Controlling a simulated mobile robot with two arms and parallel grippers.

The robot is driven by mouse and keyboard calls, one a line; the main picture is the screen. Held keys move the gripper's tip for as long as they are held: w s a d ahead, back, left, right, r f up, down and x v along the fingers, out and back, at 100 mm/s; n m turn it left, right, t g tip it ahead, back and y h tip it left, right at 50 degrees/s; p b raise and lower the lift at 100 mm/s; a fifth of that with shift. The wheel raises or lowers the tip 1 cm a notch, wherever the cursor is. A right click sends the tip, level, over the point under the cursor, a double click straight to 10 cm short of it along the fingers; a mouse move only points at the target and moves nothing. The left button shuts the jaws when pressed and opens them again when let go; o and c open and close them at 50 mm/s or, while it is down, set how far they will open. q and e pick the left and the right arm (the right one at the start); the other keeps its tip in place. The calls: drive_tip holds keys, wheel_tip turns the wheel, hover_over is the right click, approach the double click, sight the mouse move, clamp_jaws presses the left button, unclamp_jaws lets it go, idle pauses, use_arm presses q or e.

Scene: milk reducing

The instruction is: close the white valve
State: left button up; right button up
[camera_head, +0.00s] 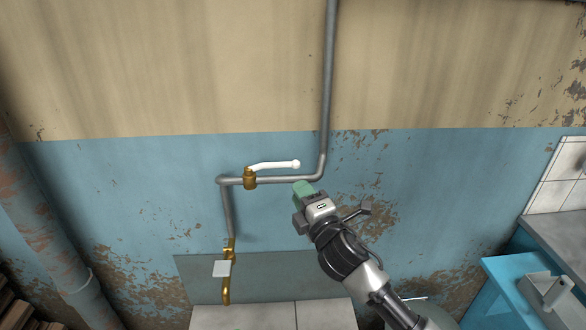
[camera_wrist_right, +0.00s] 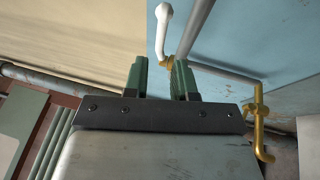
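The white valve handle (camera_head: 273,165) lies nearly horizontal, pointing right from its brass body (camera_head: 249,179) on a grey wall pipe. My right gripper (camera_head: 302,189) is just below and right of the handle's free end in the head view. In the right wrist view my right gripper (camera_wrist_right: 160,70) has its two green fingers apart with nothing between them. The white handle (camera_wrist_right: 163,28) shows beyond the fingertips there, with its brass body (camera_wrist_right: 168,60) partly hidden behind the right-hand finger. My left gripper is in neither view.
The grey pipe (camera_head: 327,90) runs down the wall and bends left to the valve. Below is a second brass fitting (camera_head: 229,248) with a pale square piece (camera_head: 222,268). A thick rusty pipe (camera_head: 45,230) stands left; a blue cabinet (camera_head: 515,285) stands right.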

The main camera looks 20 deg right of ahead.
sight(282, 165)
drive_tip(key=p+x, duration=0.1)
drive_tip(key=x, duration=0.8)
drive_tip(key=shift+w+p, duration=0.3)
drive_tip(key=shift+w, duration=0.6)
drive_tip(key=shift+c, duration=0.4)
clamp_jaws()
